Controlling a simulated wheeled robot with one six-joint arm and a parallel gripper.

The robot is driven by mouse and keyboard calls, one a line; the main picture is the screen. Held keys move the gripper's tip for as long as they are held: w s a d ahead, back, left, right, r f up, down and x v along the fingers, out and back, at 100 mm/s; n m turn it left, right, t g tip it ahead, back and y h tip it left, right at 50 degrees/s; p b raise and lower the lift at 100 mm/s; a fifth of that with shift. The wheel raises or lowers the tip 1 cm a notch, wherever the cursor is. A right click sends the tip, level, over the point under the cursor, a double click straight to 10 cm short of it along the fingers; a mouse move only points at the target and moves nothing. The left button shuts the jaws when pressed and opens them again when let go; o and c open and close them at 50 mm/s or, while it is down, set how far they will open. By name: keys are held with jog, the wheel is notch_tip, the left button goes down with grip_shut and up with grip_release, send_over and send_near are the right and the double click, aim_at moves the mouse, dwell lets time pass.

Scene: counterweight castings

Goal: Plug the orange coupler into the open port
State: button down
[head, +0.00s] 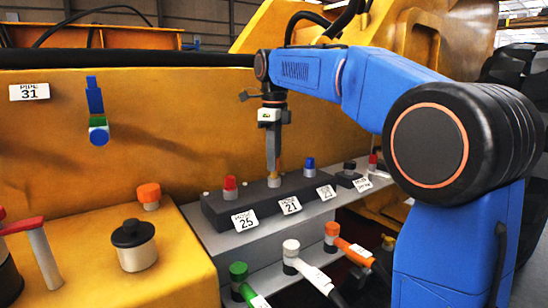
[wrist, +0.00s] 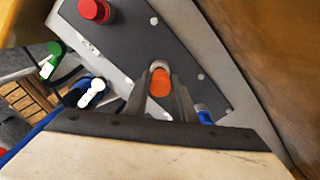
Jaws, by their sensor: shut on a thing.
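An orange coupler (head: 332,230) on a hose stands on the lower ledge at the right, apart from my gripper. My gripper (head: 274,165) points down at the middle of the dark port block (head: 235,210), between a red cap (head: 230,183) and a blue cap (head: 309,163). It is shut on a small orange cap (wrist: 160,84), seen between the fingers in the wrist view. In the head view the cap is mostly hidden by the fingers and sits on a pale port at tag 21. I see no clearly uncovered port.
White (head: 291,246) and green (head: 238,270) couplers with hoses stand beside the orange one. A black-lidded pot (head: 133,245) and another orange cap (head: 149,195) are on the yellow housing at left. A pipe-31 tag (head: 29,91) marks the wall behind.

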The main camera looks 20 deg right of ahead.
jog(key=shift+f, duration=1.05)
jog(key=c, duration=1.4)
grip_release()
